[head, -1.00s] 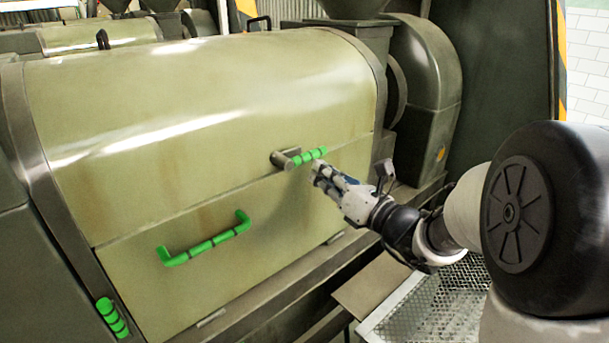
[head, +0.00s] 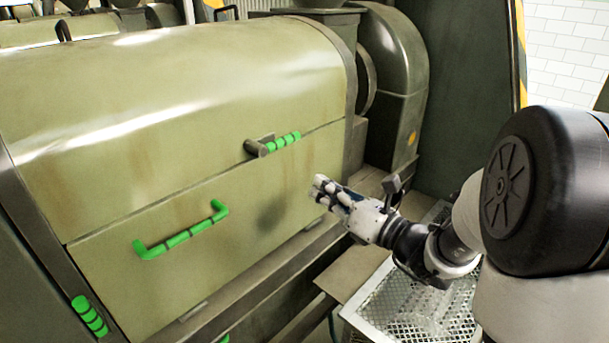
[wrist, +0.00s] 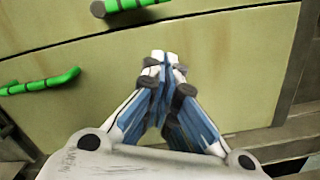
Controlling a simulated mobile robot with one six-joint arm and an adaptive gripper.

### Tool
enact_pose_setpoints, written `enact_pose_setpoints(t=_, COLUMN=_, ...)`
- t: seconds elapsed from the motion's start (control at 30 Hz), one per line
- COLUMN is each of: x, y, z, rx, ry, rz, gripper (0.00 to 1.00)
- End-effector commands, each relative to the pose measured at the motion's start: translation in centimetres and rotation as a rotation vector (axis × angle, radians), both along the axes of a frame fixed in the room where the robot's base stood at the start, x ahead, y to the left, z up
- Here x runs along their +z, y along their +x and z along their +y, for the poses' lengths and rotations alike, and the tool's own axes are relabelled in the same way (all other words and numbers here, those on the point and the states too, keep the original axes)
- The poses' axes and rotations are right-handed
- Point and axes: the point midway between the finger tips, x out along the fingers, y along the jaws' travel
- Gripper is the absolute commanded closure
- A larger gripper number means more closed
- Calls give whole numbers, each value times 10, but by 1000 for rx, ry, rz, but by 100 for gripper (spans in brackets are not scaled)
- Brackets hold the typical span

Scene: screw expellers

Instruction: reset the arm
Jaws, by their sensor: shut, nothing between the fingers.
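My gripper (head: 322,186) is shut and empty in the head view, in front of the lower right part of the machine's cover. In the wrist view its fingers (wrist: 160,60) meet at the tips, with nothing between them. A latch handle with a green grip (head: 283,141) sits on the cover seam, up and left of my gripper and apart from it. A green bar handle (head: 182,236) is on the lower panel (head: 110,275), further left. Both handles also show at the top and left of the wrist view.
The large olive cover (head: 200,90) fills the left and middle. A grey blower housing (head: 395,80) stands behind on the right. A perforated metal tray (head: 420,305) lies below my arm. Another green grip (head: 90,316) is at the lower left.

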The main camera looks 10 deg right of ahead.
Motion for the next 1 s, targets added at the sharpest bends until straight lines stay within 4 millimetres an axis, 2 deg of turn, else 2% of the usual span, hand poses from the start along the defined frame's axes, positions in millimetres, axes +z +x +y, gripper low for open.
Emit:
enact_pose_setpoints(t=0.1, x=0, y=-16, z=-11, rx=-2, ry=1, rz=2, gripper=100)
enact_pose_setpoints(t=0.23, x=-1, y=-26, z=-17, rx=0, ry=-1, rz=-1, gripper=100)
enact_pose_setpoints(t=0.33, x=1, y=-34, z=-8, rx=35, ry=-35, rz=-8, gripper=100)
enact_pose_setpoints(t=0.37, x=2, y=-38, z=0, rx=60, ry=-60, rz=-14, gripper=100)
enact_pose_setpoints(t=0.47, x=5, y=-61, z=41, rx=202, ry=-210, rz=-50, gripper=100)
enact_pose_setpoints(t=0.57, x=0, y=-107, z=94, rx=425, ry=-469, rz=-126, gripper=100)
enact_pose_setpoints(t=0.6, x=-5, y=-129, z=111, rx=524, ry=-589, rz=-169, gripper=100)
enact_pose_setpoints(t=0.7, x=-23, y=-184, z=136, rx=762, ry=-893, rz=-294, gripper=100)
enact_pose_setpoints(t=0.77, x=-35, y=-214, z=139, rx=898, ry=-1078, rz=-381, gripper=100)
enact_pose_setpoints(t=0.83, x=-49, y=-243, z=132, rx=1050, ry=-1293, rz=-493, gripper=100)
enact_pose_setpoints(t=0.9, x=-59, y=-266, z=117, rx=1195, ry=-1514, rz=-610, gripper=100)
enact_pose_setpoints(t=1.0, x=-66, y=-285, z=87, rx=1382, ry=-1814, rz=-780, gripper=100)
